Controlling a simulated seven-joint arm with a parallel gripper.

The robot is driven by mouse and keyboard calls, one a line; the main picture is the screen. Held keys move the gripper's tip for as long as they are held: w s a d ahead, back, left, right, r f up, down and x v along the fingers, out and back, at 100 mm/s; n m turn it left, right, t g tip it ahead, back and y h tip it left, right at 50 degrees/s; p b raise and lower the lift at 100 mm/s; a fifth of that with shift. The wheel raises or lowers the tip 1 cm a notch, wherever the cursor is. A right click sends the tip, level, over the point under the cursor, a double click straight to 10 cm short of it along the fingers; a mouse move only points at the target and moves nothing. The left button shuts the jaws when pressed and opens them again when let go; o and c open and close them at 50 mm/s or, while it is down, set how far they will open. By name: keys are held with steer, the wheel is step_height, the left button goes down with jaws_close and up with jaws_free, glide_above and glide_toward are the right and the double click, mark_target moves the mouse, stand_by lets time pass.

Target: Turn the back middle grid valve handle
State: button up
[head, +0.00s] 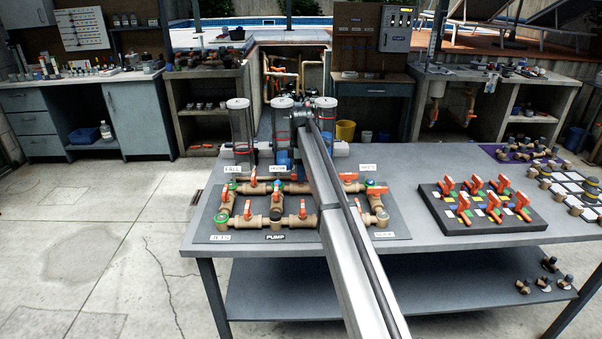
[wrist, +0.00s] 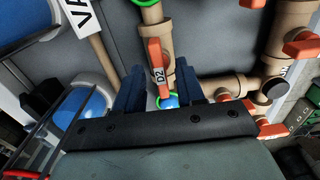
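A pipe grid (head: 240,209) of tan pipes with orange valve handles lies on a dark board on the grey table. In its back part, an orange handle (head: 277,187) stands by a green-rimmed fitting, left of my arm; part of the back row is hidden behind my arm. In the wrist view, an orange handle marked D2 (wrist: 157,60) sits on a tan pipe. My gripper (wrist: 160,80) has its two dark blue fingers apart, one on each side of that handle's lower end; I cannot tell whether they touch it. In the head view I cannot make out the gripper.
Clear cylinders (head: 240,130) and small white signs (head: 367,167) stand behind the grid. Other orange handles (wrist: 300,47) are close on the right in the wrist view. A black block with several orange-handled valves (head: 480,208) lies to the right. The table between is clear.

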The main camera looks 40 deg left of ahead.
steer(key=shift+f, duration=0.2)
jaws_close()
stand_by(0.3)
